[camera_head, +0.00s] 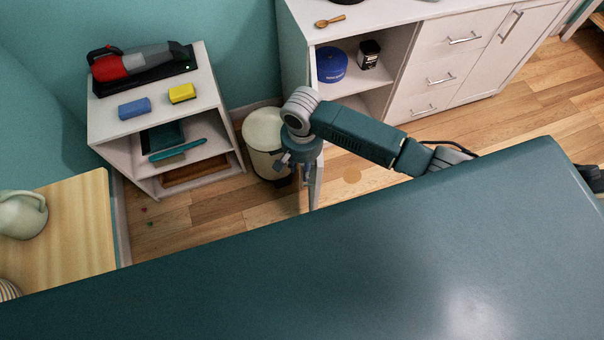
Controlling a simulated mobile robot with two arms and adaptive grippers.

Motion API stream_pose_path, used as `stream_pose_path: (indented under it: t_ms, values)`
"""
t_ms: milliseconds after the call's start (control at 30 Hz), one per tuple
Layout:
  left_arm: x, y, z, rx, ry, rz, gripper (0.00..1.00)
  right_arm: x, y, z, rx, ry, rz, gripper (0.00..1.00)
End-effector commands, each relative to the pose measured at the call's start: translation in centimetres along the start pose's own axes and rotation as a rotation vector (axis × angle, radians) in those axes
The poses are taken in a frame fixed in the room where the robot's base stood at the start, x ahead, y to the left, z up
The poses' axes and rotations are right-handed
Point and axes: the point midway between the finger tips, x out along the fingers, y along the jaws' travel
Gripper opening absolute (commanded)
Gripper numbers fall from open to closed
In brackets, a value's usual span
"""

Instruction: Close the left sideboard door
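The white sideboard (433,60) stands along the back wall at the upper right. Its left compartment is open and shows a blue round tin (331,65) and a dark jar (369,54) on a shelf. The left door (317,185) stands swung out into the room and is seen nearly edge-on. My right gripper (291,168) points down at the left side of this door, close to its upper part. I cannot tell whether it touches the door or how far its fingers are apart. My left gripper is not in view.
A cream bin (262,133) stands just behind and left of my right gripper. A white shelf unit (217,127) with a handheld vacuum (139,62) and sponges is farther left. A wooden table (78,228) is at the lower left. Wood floor shows right of the door.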

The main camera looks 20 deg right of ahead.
Motion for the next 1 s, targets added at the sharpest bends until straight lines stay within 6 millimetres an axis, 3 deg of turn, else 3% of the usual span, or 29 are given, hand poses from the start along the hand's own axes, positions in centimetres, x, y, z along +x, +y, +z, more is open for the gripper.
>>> stream_pose_path:
  t_ms: [100, 300, 700, 733, 867, 1000]
  values:
    - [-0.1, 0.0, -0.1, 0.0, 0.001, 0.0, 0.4, 2.4, 0.1, 0.0, 0.0, -0.001, 0.003, 0.28]
    - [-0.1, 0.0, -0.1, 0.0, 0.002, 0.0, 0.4, 5.1, 0.0, 0.0, 0.0, 0.0, 0.001, 0.28]
    - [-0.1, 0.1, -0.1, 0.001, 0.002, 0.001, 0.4, 6.0, 0.0, 0.0, -0.002, 0.001, -0.002, 0.28]
    - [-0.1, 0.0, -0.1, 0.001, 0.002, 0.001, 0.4, 6.0, 0.0, 0.0, -0.002, 0.001, -0.002, 0.26]
    - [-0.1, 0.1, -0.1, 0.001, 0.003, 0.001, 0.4, 6.0, 0.0, 0.0, -0.002, 0.001, -0.002, 0.0]
    - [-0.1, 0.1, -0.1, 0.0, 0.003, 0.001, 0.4, 6.0, 0.0, 0.0, -0.001, 0.001, -0.002, 0.0]
